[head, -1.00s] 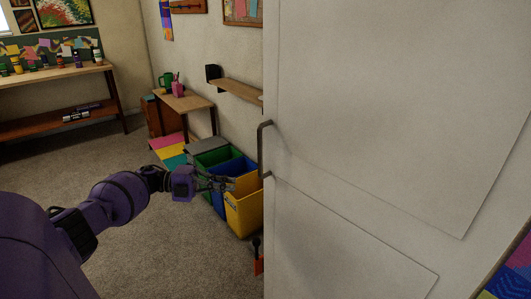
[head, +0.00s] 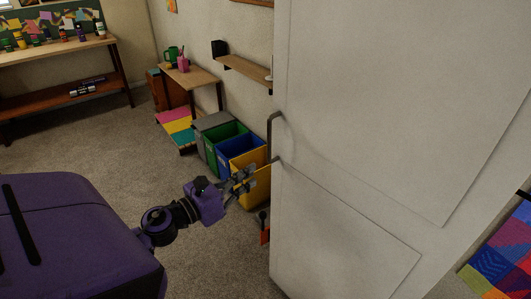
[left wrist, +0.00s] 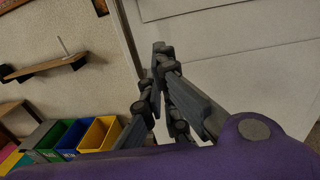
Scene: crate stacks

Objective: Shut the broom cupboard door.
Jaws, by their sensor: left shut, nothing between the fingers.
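The broom cupboard door (head: 340,190) is a tall white panelled door filling the right of the head view. It stands open, jutting out in front of the side wall. Its grey bar handle (head: 271,136) is near the door's left edge. My left gripper (head: 252,176) is shut and empty, just left of the door edge and below the handle; I cannot tell whether it touches the door. In the left wrist view, the gripper's fingertips (left wrist: 160,50) lie in front of the pale door (left wrist: 235,70). The cupboard's inside is hidden. My right gripper is not in view.
Green (head: 223,142), blue (head: 236,150) and yellow (head: 262,190) bins stand by the wall behind my left gripper. A small orange item (head: 264,236) is on the floor beside the door. A wall shelf (head: 245,70) is above the bins. Carpet at left is free.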

